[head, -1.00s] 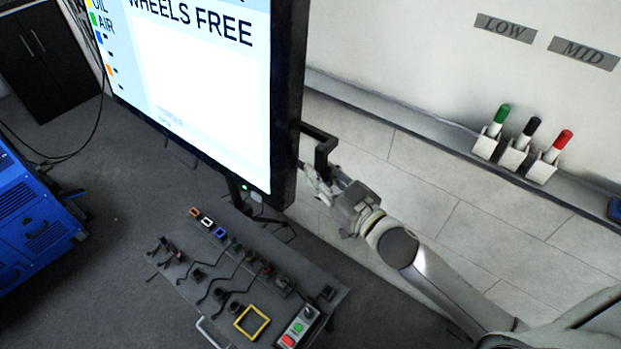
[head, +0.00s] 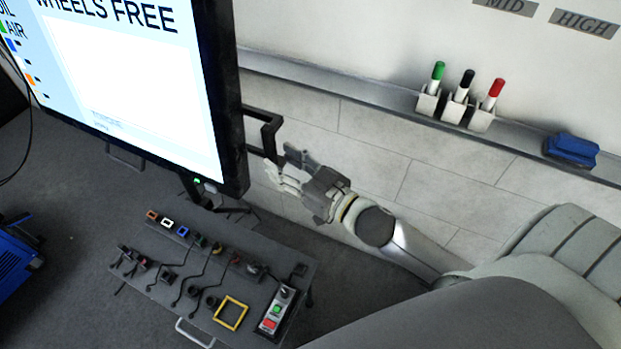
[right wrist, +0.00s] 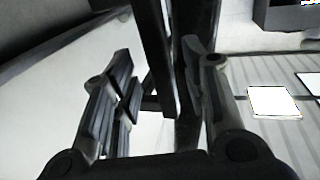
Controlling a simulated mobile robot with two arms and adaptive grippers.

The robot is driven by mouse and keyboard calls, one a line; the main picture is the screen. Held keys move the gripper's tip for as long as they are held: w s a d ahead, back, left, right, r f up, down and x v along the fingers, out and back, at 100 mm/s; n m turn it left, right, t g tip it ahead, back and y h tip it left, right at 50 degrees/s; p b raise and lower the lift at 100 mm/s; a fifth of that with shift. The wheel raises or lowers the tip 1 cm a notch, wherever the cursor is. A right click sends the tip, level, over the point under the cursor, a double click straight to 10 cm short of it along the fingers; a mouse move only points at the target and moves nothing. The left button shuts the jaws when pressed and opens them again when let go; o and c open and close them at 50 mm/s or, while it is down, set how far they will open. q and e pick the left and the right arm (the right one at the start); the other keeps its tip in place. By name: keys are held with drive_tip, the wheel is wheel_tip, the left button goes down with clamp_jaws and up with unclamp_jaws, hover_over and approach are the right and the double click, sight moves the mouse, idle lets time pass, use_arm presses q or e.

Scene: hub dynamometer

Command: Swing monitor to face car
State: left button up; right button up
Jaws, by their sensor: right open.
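The monitor (head: 130,75) hangs at the upper left of the head view, its lit screen reading "WHEELS FREE". A black bracket-shaped handle (head: 268,130) sticks out from its right edge. My right gripper (head: 283,170) is open just right of and below the handle, with a small gap showing in the head view. In the right wrist view, dark bars (right wrist: 165,60) pass beyond and between the open fingers (right wrist: 155,95); nothing is gripped. My left gripper is out of view. The car does not show.
A control panel (head: 190,290) with cables, a yellow frame and red and green buttons stands below the monitor. Markers (head: 461,85) in holders and a blue eraser-like block (head: 571,150) sit along the wall ledge. A blue cabinet (head: 15,262) shows at left.

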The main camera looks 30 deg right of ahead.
drive_tip(key=v, duration=0.8)
drive_tip(key=shift+d, duration=0.1)
idle(0.3)
drive_tip(key=s+d+f+m+g+h+b, duration=0.1)
drive_tip(key=s+d+f+g+h, duration=0.25)
drive_tip(key=f, duration=1.55)
drive_tip(key=s+d+f+m+g+h, duration=0.25)
drive_tip(key=d+f+g, duration=0.2)
drive_tip(key=f, duration=1.35)
drive_tip(key=s+a+f+n+g, duration=0.1)
drive_tip(key=s+a+f+g, duration=0.2)
drive_tip(key=s+f, duration=0.7)
drive_tip(key=s+a+f+g+b, duration=0.1)
drive_tip(key=s+f+g, duration=0.3)
drive_tip(key=s+f, duration=0.7)
drive_tip(key=s+a, duration=0.1)
drive_tip(key=s, duration=0.5)
drive_tip(key=shift+s+a+f+n+g, duration=0.15)
drive_tip(key=shift+a+f+n+g, duration=0.15)
drive_tip(key=shift+a+n+g, duration=0.1)
